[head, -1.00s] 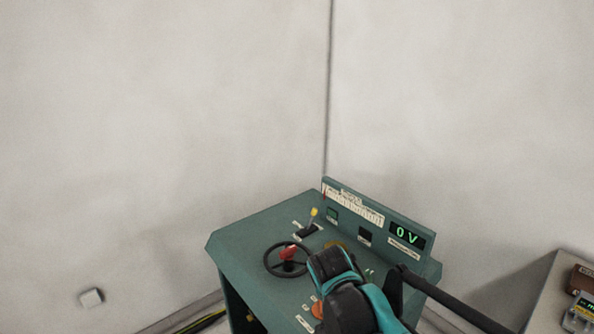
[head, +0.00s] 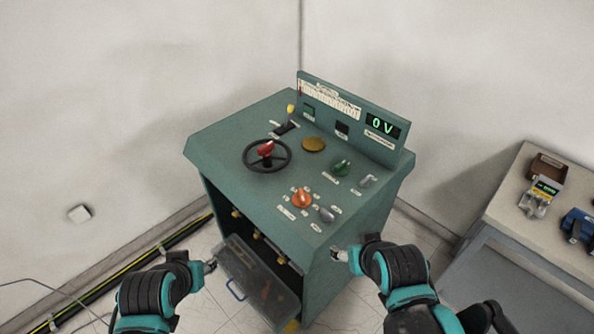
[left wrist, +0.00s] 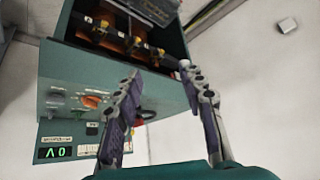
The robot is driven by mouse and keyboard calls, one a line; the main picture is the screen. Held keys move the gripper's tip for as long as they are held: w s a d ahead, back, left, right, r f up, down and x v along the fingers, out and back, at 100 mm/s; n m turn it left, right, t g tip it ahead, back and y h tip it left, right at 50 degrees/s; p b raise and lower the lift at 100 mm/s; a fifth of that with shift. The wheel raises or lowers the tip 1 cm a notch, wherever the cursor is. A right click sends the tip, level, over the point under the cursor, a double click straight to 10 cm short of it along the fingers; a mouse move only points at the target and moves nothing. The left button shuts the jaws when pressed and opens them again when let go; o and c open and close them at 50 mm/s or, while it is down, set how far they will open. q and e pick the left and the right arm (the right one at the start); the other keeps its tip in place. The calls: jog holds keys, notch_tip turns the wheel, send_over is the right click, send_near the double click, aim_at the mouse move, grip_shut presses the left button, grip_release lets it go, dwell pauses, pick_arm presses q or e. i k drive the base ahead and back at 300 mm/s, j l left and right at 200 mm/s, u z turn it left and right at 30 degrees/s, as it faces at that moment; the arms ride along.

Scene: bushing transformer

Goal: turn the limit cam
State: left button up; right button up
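The green control desk (head: 225,138) stands in the middle of the head view, its display (head: 382,125) reading 0 V. On its top are a black handwheel (head: 250,165) with a red piece (head: 266,148) at its centre, a flat brass disc (head: 314,144), a green knob (head: 342,167), an orange knob (head: 301,198) and grey knobs. The labels are too small to read, so I cannot tell which is the limit cam. My left gripper (head: 203,265) is in front of the desk; the left wrist view shows its fingers (left wrist: 160,75) apart and empty. My right gripper (head: 338,255) is near the desk's front right, its opening unclear.
A yellow-tipped lever (head: 290,109) stands at the desk's back left. An open flap (head: 258,280) hangs at the desk front, below the left gripper's right side. A side table (head: 500,190) with a meter (head: 541,193) and a blue item (head: 578,224) stands at right. Walls close off the back.

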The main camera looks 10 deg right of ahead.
aim_at(302, 199)
jog(key=i+j+z, duration=0.15)
jog(key=z, duration=0.35)
jog(key=i+j+z, duration=0.15)
jog(key=j+z, duration=0.15)
jog(key=z, duration=0.2)
